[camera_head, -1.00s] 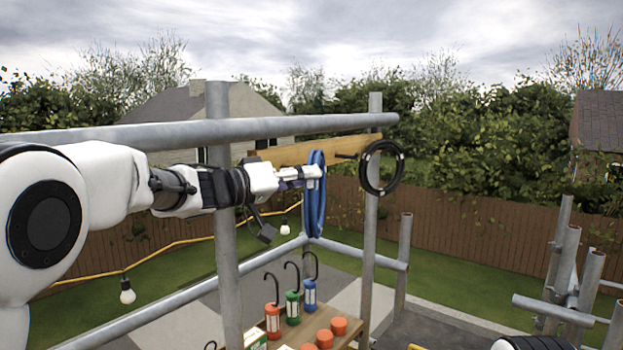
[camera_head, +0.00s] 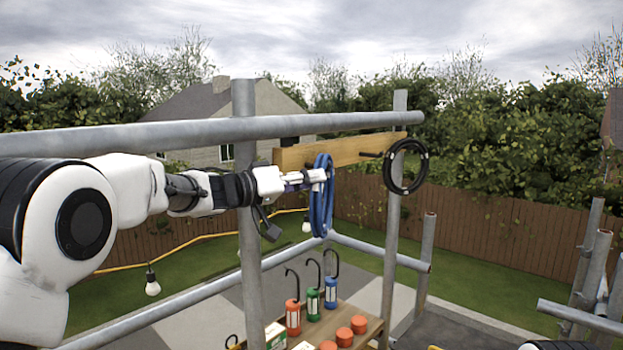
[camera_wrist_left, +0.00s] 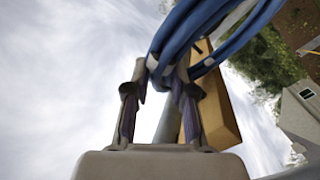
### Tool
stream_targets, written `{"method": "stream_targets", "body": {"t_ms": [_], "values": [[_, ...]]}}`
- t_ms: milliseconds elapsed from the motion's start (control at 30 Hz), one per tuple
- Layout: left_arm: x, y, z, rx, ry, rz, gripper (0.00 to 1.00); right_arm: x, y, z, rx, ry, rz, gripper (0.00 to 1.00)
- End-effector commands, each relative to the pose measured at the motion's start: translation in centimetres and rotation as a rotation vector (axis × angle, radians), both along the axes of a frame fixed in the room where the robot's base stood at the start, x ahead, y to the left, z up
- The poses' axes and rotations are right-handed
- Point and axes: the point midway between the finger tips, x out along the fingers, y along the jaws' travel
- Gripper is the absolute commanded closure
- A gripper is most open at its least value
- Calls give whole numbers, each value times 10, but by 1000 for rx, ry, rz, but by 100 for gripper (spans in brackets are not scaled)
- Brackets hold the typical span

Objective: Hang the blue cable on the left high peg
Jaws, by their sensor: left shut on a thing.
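The blue cable (camera_head: 319,205) is a coiled loop hanging upright from my left gripper (camera_head: 317,177), which is shut on it near the top. In the left wrist view the coil (camera_wrist_left: 205,35) passes across the fingertips (camera_wrist_left: 160,82). The coil is in front of a wooden board (camera_head: 345,149) fixed below the top scaffold pipe. One dark peg (camera_head: 371,154) sticks out of the board's right part and carries a black cable coil (camera_head: 406,166). The left peg is not clearly visible; the blue coil and gripper cover that area. My right gripper is out of view.
A horizontal scaffold pipe (camera_head: 200,133) runs just above my left arm, and an upright pole (camera_head: 249,230) stands beside the wrist. Below is a table (camera_head: 367,325) with hooked red, green and blue lanterns and several orange round items. A string of bulbs (camera_head: 153,284) hangs behind.

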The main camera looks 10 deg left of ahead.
Motion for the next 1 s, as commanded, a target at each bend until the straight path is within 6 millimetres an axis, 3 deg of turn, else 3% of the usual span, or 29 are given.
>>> {"method": "stream_targets", "body": {"t_ms": [467, 500, 533, 567, 867, 1000], "values": [[0, 0, 0, 0, -1, -1, 100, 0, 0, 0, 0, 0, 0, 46], [0, 0, 0, 1, -1, -1, 62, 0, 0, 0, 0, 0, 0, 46], [0, 0, 0, 0, 0, -1, 51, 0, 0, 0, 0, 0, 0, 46], [0, 0, 0, 0, 0, -1, 47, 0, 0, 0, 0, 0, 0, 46], [-1, 1, -2, 2, 4, 0, 47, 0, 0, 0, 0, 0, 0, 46], [-10, 14, -1, -1, 4, 2, 47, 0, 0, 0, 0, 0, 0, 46]]}}
